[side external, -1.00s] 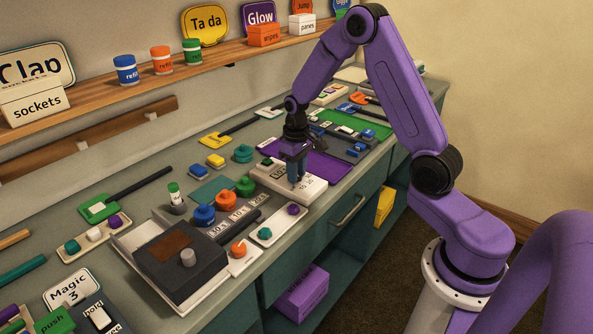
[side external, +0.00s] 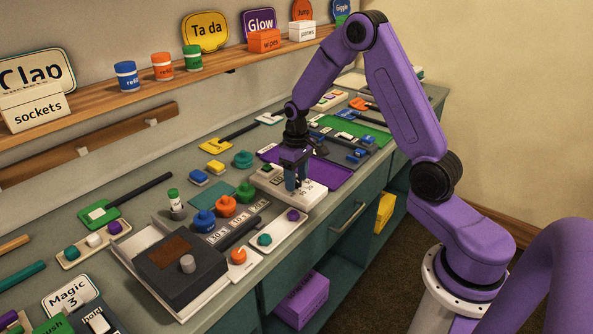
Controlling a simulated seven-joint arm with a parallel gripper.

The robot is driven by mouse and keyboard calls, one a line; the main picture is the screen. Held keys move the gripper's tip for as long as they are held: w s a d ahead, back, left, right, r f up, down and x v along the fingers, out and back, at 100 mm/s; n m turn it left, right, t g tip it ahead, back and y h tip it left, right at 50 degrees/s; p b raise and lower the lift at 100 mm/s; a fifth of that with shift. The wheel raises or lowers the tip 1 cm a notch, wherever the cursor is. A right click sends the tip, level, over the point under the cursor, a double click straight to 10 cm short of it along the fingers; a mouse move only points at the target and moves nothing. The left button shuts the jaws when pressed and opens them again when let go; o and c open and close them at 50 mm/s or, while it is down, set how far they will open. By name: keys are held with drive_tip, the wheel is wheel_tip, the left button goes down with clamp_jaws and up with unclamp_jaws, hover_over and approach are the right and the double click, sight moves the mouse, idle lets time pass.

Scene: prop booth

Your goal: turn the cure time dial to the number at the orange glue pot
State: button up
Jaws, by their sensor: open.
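Three glue pots stand in a row on the bench: blue (side external: 204,221), orange (side external: 226,206) and green (side external: 245,192). A dark strip with white number labels (side external: 238,223) lies in front of them. The label at the orange pot is too small to read surely. My gripper (side external: 296,187) is open and points down over a white box (side external: 312,190) with small printed numbers. Its fingers cover the middle of the box, so any dial there and its setting are hidden. I cannot tell whether the fingers touch it.
A dark box (side external: 165,285) with a grey knob (side external: 188,263) sits in a pale tray, left of the pots. A purple mat (side external: 330,173) lies behind the white box. The bench's front edge is close.

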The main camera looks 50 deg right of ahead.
sight(297, 180)
wheel_tip(297, 180, up, 18)
drive_tip(key=shift+f, duration=0.25)
idle(0.6)
drive_tip(key=s+a+f+n, duration=0.1)
drive_tip(key=s+a+n, duration=0.4)
drive_tip(key=s+a, duration=0.75)
drive_tip(key=s+a+f+n, duration=0.1)
drive_tip(key=s+f+n, duration=0.1)
drive_tip(key=s, duration=0.7)
drive_tip(key=s+a+f+n, duration=0.1)
drive_tip(key=s+n, duration=0.3)
drive_tip(key=s, duration=0.5)
drive_tip(key=shift+s+a+f+n, duration=0.25)
drive_tip(key=shift+s+f+n, duration=0.05)
drive_tip(key=shift+s+f, duration=0.05)
idle(0.6)
